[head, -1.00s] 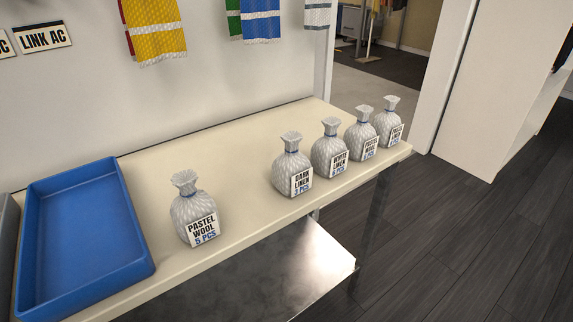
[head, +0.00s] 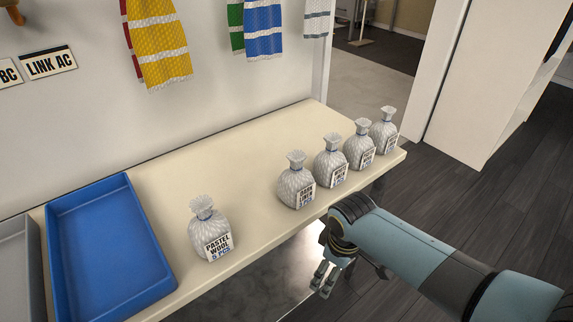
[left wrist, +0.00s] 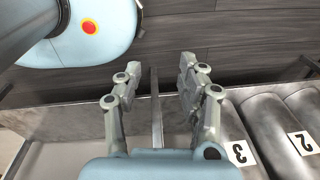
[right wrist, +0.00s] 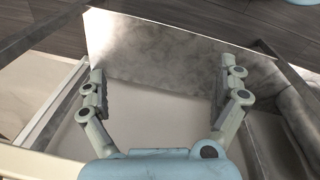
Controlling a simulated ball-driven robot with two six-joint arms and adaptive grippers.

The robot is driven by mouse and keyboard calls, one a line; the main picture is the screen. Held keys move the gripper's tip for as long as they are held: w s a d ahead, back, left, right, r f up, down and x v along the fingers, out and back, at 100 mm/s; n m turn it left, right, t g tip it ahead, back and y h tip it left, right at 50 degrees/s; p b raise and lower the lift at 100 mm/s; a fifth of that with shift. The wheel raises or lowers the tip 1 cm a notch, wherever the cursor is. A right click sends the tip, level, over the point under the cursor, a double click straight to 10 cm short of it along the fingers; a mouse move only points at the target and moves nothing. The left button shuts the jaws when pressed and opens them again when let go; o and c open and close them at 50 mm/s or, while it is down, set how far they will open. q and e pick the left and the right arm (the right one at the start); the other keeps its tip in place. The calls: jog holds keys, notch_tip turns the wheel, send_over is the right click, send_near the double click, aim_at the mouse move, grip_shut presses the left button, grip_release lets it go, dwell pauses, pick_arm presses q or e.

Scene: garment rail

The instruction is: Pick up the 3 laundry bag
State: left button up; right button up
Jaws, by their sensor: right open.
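In the left wrist view a grey padded shape with a white "3" tag (left wrist: 232,124) lies at the lower right, beside a similar one tagged "2" (left wrist: 268,112). Both are cut off by the frame or hidden behind my gripper. My left gripper (left wrist: 158,62) is open and empty, left of the "3" one. It is not in the head view. My right gripper (head: 323,278) is open, past the table's front edge, below the row of small tied bags. The right wrist view shows its fingers (right wrist: 162,68) wide apart with nothing between them.
On the cream table (head: 255,150) stand a bag labelled "PASTEL WOOL" (head: 203,228), one labelled "DARK LINEN" (head: 292,184) and several more to its right. A blue tray (head: 108,245) is at the left. A metallic shelf (head: 262,270) lies below. Towels hang above.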

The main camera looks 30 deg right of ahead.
aim_at(294, 156)
jog(key=w+a+r+n+p, duration=0.15)
jog(key=w+r, duration=0.25)
jog(key=r, duration=0.8)
jog(key=w+r+n+p, duration=0.25)
jog(key=w+r, duration=0.25)
jog(key=r, duration=0.6)
jog(key=shift+n+g+y, duration=0.3)
jog(key=shift+n+g, duration=0.3)
jog(key=shift+n, duration=0.3)
jog(key=w+r, duration=0.1)
jog(key=w, duration=0.1)
jog(key=w+r, duration=0.1)
jog(key=w, duration=0.1)
jog(key=w+r, duration=0.1)
jog(key=w, duration=0.1)
jog(key=shift+w+d+r, duration=0.2)
jog(key=shift+w+r, duration=0.05)
jog(key=shift+w, duration=0.1)
jog(key=shift+w+f, duration=0.1)
jog(key=shift+f, duration=0.25)
notch_tip(294, 156, down, 4)
jog(key=shift+r, duration=0.1)
jog(key=f, duration=0.6)
jog(key=shift+s+d, duration=0.2)
jog(key=shift+d, duration=0.05)
jog(key=c, duration=1.1)
jog(key=shift+o, duration=0.2)
jog(key=shift+r, duration=0.1)
